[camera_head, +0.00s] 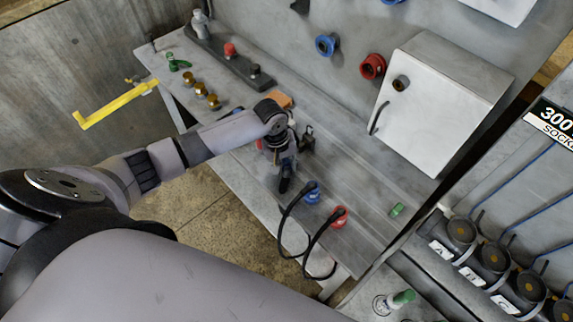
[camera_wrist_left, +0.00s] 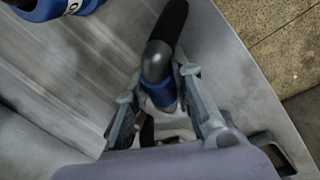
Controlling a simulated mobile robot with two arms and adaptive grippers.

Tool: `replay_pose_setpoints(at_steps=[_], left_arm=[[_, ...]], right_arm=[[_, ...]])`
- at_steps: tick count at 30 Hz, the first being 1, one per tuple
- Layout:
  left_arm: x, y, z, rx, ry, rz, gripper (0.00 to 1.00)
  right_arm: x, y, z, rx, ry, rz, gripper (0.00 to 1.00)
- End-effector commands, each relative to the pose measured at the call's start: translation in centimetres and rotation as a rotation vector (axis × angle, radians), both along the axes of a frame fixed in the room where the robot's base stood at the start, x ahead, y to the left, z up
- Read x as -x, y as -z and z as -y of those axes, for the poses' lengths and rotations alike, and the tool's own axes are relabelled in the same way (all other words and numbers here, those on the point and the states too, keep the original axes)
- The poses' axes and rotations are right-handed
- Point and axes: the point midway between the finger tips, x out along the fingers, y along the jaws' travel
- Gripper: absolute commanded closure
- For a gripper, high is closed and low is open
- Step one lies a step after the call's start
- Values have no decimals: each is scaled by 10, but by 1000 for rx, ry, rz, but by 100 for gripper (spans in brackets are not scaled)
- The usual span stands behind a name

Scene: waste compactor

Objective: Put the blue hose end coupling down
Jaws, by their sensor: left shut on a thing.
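My left gripper (camera_head: 288,160) is over the grey metal bench (camera_head: 345,165). It is shut on the blue hose end coupling, which is partly hidden by the fingers in the head view. In the left wrist view, the coupling's blue collar (camera_wrist_left: 160,93) is between the two fingers (camera_wrist_left: 160,88), with a dark elbow and thick black end (camera_wrist_left: 172,22) pointing up the picture. I cannot tell whether the coupling touches the bench. My right gripper is not in view.
A blue fitting (camera_head: 312,192) and a red fitting (camera_head: 340,215) with black hoses stand close by on the bench. An orange block (camera_head: 281,100) lies behind the gripper. Blue (camera_head: 326,44) and red (camera_head: 372,66) wall ports and a white box (camera_head: 435,100) are behind. Bare bench lies to the right.

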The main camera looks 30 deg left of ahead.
Motion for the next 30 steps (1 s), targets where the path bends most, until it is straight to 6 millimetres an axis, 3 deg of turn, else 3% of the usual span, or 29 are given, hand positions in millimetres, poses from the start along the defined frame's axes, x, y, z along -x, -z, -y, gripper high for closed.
replay_pose_setpoints(at_steps=[5, 6, 15, 25, 30], left_arm=[[0, 2, 0, 1, -1, 0, 100], [0, 2, 0, 0, -1, 0, 77], [0, 2, 0, 1, -1, -1, 58], [0, -1, 0, 0, 0, 0, 58], [1, -22, -3, 1, 0, 2, 58]], right_arm=[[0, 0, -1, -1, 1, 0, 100], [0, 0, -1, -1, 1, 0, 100], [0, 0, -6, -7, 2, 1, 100], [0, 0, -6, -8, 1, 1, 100], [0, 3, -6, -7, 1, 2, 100]])
